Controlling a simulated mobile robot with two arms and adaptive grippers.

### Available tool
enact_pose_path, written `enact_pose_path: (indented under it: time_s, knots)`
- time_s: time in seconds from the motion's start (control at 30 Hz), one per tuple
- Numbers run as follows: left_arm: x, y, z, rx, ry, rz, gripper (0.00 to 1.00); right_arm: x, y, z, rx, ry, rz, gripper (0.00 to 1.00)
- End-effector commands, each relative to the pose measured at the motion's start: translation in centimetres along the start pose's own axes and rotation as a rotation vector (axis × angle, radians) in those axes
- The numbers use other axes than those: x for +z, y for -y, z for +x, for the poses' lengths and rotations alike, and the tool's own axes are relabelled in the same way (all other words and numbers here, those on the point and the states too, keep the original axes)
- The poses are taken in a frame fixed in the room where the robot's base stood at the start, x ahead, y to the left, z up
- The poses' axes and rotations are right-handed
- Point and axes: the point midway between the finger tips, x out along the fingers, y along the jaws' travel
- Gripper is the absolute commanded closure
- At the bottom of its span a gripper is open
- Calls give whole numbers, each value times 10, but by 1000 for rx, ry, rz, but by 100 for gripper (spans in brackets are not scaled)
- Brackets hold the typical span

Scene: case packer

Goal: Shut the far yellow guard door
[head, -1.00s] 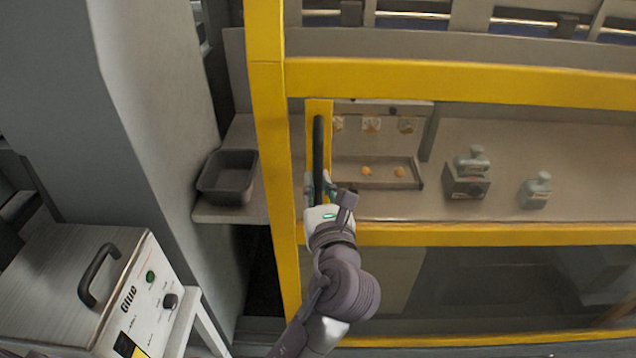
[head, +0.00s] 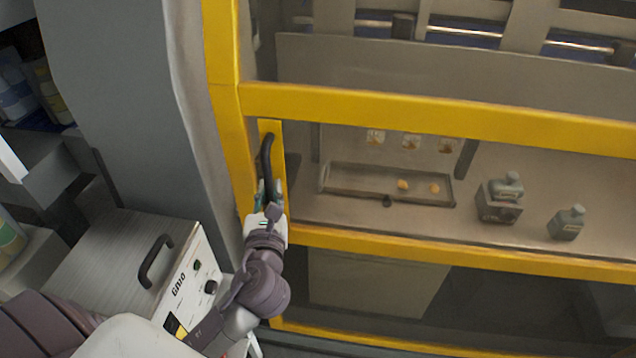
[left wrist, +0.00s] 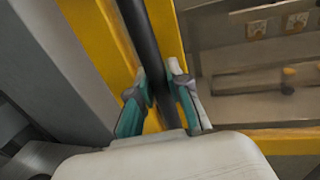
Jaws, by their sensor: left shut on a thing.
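The yellow guard door (head: 420,112) is a yellow frame with a clear panel. Its upright edge strip carries a dark vertical handle (head: 266,152), which also shows in the left wrist view (left wrist: 142,35). The strip stands right beside the yellow post (head: 228,100), with little or no gap visible between them. My left gripper (head: 269,190) is shut on the lower part of the handle, with a teal-backed finger on each side of it in the left wrist view (left wrist: 162,88). My right gripper is not in view.
A grey glue unit (head: 120,265) with a black handle stands at the lower left, close to my left arm. A grey column (head: 130,90) rises left of the post.

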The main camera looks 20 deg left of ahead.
Motion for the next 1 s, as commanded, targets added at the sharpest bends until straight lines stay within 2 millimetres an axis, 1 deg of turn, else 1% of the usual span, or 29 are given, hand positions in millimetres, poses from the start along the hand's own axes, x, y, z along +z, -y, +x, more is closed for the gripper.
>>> enact_pose_path:
  time_s: [0.03, 0.1, 0.2, 0.33, 0.53, 0.87, 0.9, 0.97, 1.0]
  knots:
    - [3, -13, 2, -5, -2, 6, 100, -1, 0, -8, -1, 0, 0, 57]
    - [2, -28, 5, -9, -1, 3, 100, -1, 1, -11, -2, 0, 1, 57]
    - [0, -47, 9, -11, -1, 1, 100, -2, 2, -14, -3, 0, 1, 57]
    - [-1, -65, 13, -12, -2, -3, 100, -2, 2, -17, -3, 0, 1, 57]
    - [-2, -79, 16, -10, -2, -5, 100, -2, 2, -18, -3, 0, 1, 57]
    - [-2, -81, 17, -6, -1, -5, 100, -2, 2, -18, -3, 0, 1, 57]
    - [-2, -81, 17, -5, -1, -5, 81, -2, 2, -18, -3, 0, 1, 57]
    - [-2, -81, 17, -5, -1, -4, 71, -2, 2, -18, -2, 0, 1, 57]
    - [-2, -81, 17, -6, -1, -5, 65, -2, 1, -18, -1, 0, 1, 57]
